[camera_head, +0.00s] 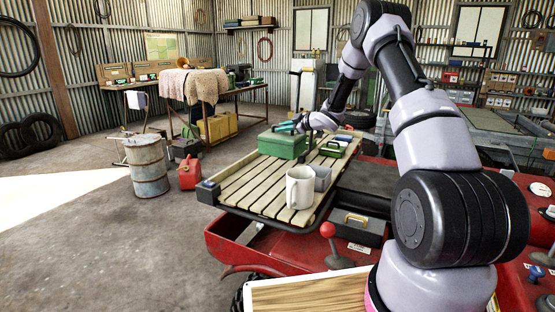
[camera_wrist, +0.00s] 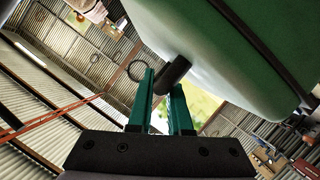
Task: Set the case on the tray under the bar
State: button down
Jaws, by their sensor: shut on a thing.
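A green case (camera_head: 282,145) is at the far end of the slatted wooden rack (camera_head: 240,185). My gripper (camera_head: 286,127) is at the top of this case, reaching in from the right. In the wrist view my teal fingers (camera_wrist: 166,98) are shut on a short dark handle (camera_wrist: 174,73), and the green case body (camera_wrist: 225,45) fills the upper right. Whether the case touches the slats or hangs just above them I cannot tell. A black bar (camera_head: 290,229) runs along the rack's near edge. Which surface is the tray under the bar is not clear.
A smaller green box (camera_head: 333,149), a white mug (camera_head: 299,188) and a grey cup (camera_head: 322,178) stand on the rack. A dark case with a yellow handle (camera_head: 356,226) sits lower, beside a red-knobbed lever (camera_head: 328,230). The rack's left slats are clear.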

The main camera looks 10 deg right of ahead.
aim_at(283, 145)
notch_tip(283, 145, down, 8)
jog(key=shift+r, duration=0.1)
dwell(0.4)
jog(key=c, duration=0.8)
grip_release()
jog(key=shift+s, duration=0.1)
jog(key=shift+c, duration=0.2)
